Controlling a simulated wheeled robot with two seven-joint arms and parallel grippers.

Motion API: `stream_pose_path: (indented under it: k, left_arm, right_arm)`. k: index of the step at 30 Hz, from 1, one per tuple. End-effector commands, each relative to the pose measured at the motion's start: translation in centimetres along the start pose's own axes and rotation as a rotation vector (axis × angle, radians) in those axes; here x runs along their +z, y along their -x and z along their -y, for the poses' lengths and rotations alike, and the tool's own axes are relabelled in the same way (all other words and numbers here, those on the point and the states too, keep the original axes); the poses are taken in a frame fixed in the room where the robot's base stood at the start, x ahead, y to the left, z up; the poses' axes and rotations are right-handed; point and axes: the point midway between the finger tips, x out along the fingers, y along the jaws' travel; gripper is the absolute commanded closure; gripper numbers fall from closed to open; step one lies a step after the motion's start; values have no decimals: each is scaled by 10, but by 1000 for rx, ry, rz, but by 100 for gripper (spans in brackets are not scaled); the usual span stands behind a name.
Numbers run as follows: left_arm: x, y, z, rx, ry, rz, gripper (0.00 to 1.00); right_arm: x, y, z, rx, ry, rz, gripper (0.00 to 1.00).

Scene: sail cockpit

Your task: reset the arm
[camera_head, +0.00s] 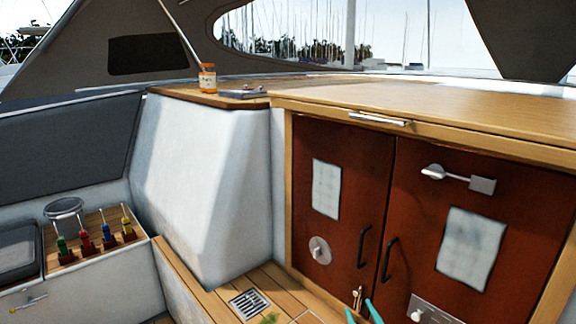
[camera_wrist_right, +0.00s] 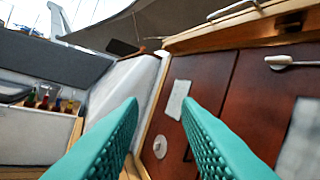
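My right gripper (camera_head: 361,312) shows only as teal fingertips at the bottom edge of the head view, in front of the red-brown cabinet doors. In the right wrist view, its two teal fingers (camera_wrist_right: 160,110) stand wide apart with nothing between them. The gripper is open and empty, and it appears clear of the doors and the white wall. The rest of the right arm is out of view. My left gripper and arm do not show in either view.
Red-brown doors (camera_head: 340,160) with dark handles stand ahead. A wooden counter (camera_head: 440,105) runs above them. An orange jar (camera_head: 207,78) stands on the ledge. Several colour-handled tools (camera_head: 83,240) stand in a rack at left. A drain grate (camera_head: 249,303) lies in the slatted floor.

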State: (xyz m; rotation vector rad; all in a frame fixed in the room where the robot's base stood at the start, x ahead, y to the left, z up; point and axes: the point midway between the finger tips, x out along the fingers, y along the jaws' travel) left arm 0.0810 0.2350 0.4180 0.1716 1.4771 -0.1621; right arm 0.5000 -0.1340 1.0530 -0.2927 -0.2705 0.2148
Motion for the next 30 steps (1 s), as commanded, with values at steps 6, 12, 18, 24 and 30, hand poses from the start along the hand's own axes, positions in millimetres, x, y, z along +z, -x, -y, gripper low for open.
stream_pose_path:
  k: [6, 12, 18, 24, 30]
  left_arm:
    - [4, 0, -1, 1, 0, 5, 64]
    - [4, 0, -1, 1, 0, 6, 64]
    - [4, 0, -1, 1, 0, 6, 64]
    - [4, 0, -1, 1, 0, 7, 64]
    - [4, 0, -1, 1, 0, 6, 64]
  right_arm:
    - [-102, 95, 27, -205, -141, -647, 70]
    - [-143, 183, 5, -127, -207, -1073, 70]
    - [-149, 249, -21, 12, -252, -1340, 70]
    - [-153, 294, -43, 151, -281, -1512, 70]
    - [-205, 294, -59, 153, -279, -1528, 70]
